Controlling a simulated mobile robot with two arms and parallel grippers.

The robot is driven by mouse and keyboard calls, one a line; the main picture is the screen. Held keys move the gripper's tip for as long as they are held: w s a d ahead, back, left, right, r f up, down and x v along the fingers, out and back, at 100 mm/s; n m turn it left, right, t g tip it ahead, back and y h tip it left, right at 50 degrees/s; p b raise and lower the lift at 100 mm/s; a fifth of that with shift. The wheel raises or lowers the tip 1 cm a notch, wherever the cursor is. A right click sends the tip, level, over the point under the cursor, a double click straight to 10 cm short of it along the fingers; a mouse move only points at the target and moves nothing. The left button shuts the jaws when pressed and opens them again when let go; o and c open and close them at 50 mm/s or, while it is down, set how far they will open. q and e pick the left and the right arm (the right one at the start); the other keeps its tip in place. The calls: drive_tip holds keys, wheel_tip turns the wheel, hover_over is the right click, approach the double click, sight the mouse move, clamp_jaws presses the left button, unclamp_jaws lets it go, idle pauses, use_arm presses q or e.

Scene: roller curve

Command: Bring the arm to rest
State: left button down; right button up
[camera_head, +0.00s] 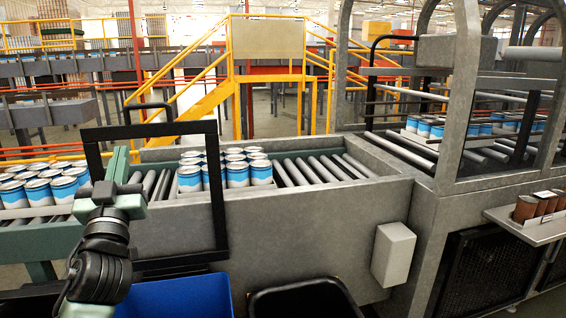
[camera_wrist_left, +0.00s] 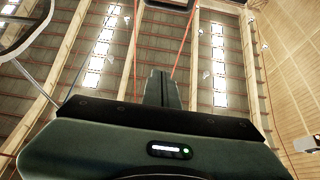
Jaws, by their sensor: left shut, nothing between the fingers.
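My left arm (camera_head: 103,245) rises at the lower left of the head view, in front of the roller conveyor. My left gripper (camera_head: 120,155) points upward at its top, inside the outline of a black frame. In the left wrist view the gripper's fingers (camera_wrist_left: 160,75) are together with nothing between them. My right gripper is in neither view.
Blue and white cans (camera_head: 237,173) stand in groups on the rollers (camera_head: 318,168). The black frame (camera_head: 217,200) is close around the left gripper. A blue bin (camera_head: 180,298) and a black bin (camera_head: 305,298) stand below. Brown cans (camera_head: 525,208) are on a shelf at right.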

use_arm(q)
drive_tip(key=s+d+f+g+h, duration=0.1)
drive_tip(key=s+f+g, duration=0.2)
drive_tip(key=f, duration=0.7)
drive_tip(key=s+d+f+m+g, duration=0.1)
drive_tip(key=s+f+g, duration=0.2)
drive_tip(key=f, duration=0.7)
drive_tip(key=s+d+f+g+h, duration=0.1)
drive_tip(key=s+f+g, duration=0.15)
drive_tip(key=f, duration=0.85)
drive_tip(key=s+d+f+m+g+h, duration=0.1)
drive_tip(key=s+d+f+g, duration=0.25)
drive_tip(key=s+f, duration=0.4)
drive_tip(key=s+d+f+m+g+h, duration=0.2)
drive_tip(key=s+f+g, duration=0.25)
drive_tip(key=s, duration=0.65)
drive_tip(key=s+d+f+m+g+h, duration=0.1)
drive_tip(key=s+d+f+g, duration=0.2)
drive_tip(key=s+f, duration=0.55)
wheel_tip(320, 180, down, 24)
drive_tip(key=s+f+g, duration=0.1)
drive_tip(key=s+g, duration=0.1)
drive_tip(key=s+a+f, duration=0.3)
drive_tip(key=s+f, duration=1.2)
drive_tip(key=s, duration=0.2)
drive_tip(key=shift+a+f+g, duration=0.2)
drive_tip(key=shift+f+g, duration=0.15)
drive_tip(key=shift+f, duration=0.05)
